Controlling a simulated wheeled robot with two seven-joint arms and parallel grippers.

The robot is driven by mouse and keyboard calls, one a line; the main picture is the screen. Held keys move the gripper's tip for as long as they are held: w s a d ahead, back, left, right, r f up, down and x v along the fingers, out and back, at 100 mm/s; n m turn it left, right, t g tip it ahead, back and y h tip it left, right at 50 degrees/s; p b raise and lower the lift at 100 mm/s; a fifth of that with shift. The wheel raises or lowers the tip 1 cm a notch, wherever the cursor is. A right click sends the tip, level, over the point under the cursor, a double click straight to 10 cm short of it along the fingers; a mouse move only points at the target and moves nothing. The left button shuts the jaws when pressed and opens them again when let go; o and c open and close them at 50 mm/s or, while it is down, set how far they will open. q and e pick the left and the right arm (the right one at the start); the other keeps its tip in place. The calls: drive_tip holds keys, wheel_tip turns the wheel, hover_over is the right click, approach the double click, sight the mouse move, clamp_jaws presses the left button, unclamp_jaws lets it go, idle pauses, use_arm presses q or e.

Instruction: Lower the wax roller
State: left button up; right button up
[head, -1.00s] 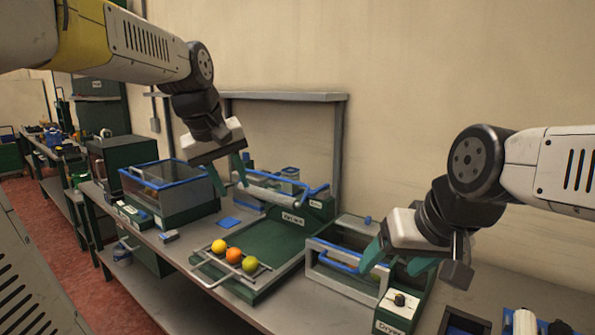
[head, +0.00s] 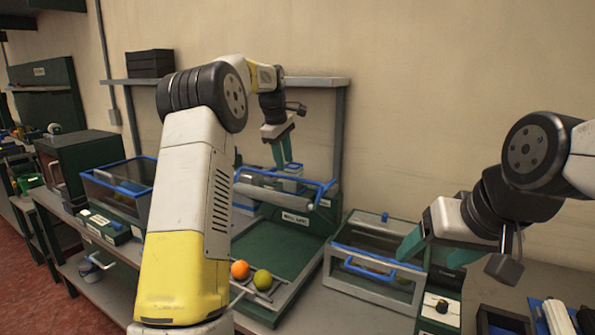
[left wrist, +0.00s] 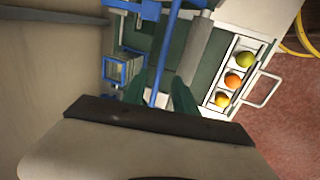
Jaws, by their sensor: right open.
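The wax roller (head: 275,194) is a pale cylinder across the back of the green waxing station (head: 268,248), with a blue handle frame (head: 330,190). The roller also shows in the left wrist view (left wrist: 190,55). My left gripper (head: 283,156) points down above the back of the station, near the blue frame. In the left wrist view, its teal fingers (left wrist: 160,92) stand apart, with a blue bar (left wrist: 160,60) in line with their gap; contact cannot be told. My right gripper (head: 430,250) is open and empty near the dryer box.
An orange fruit (head: 239,270) and a greenish one (head: 262,279) lie in the front tray. A yellow fruit (left wrist: 222,100) is beside them, hidden by my left arm in the head view. The dryer box (head: 375,268) stands right. A blue-rimmed clear bin (head: 115,185) stands left.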

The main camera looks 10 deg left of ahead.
use_arm(q)
drive_tip(key=shift+x, duration=2.4)
drive_tip(key=shift+c, duration=0.4)
clamp_jaws()
drive_tip(key=shift+r, duration=0.1)
